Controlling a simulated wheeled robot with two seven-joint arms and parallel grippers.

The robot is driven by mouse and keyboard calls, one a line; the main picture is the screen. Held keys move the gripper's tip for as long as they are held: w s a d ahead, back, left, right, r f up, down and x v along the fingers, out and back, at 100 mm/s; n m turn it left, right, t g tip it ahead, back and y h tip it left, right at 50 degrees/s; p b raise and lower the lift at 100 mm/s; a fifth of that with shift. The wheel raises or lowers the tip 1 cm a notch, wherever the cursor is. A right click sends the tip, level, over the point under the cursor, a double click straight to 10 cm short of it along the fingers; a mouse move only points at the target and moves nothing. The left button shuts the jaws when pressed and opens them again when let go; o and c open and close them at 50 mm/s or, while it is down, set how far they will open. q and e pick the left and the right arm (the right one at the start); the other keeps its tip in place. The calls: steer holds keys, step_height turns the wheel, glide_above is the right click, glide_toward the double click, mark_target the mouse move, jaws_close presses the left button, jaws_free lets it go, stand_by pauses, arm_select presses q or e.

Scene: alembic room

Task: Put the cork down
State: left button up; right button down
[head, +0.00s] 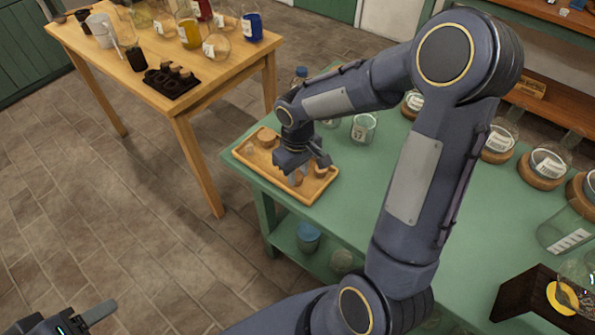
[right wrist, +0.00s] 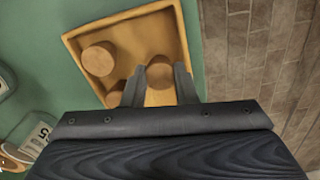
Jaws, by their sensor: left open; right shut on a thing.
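My right gripper (head: 308,170) reaches down over a wooden tray (head: 262,173) on the green table. In the right wrist view its fingers are shut on a round brown cork (right wrist: 160,72). The held cork is over the tray (right wrist: 122,32), inside its rim. Whether its underside touches the tray floor, I cannot tell. Two other corks are in the tray: a larger one (right wrist: 98,60) and one (right wrist: 115,94) partly hidden by a finger. My left gripper (head: 88,318) is at the bottom left, open, empty and over the floor, partly cut off by the frame.
The green table (head: 460,215) carries a glass beaker (head: 363,127) beside the tray and several labelled jars on cork rings at the right. A dark wooden stand (head: 525,292) is at the near right. A wooden table (head: 150,100) with several bottles stands apart at the upper left.

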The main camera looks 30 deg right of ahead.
steer(key=shift+f, duration=0.2)
steer(key=c, duration=1.1)
jaws_free()
steer(key=shift+c, duration=0.2)
steer(key=shift+r, duration=0.15)
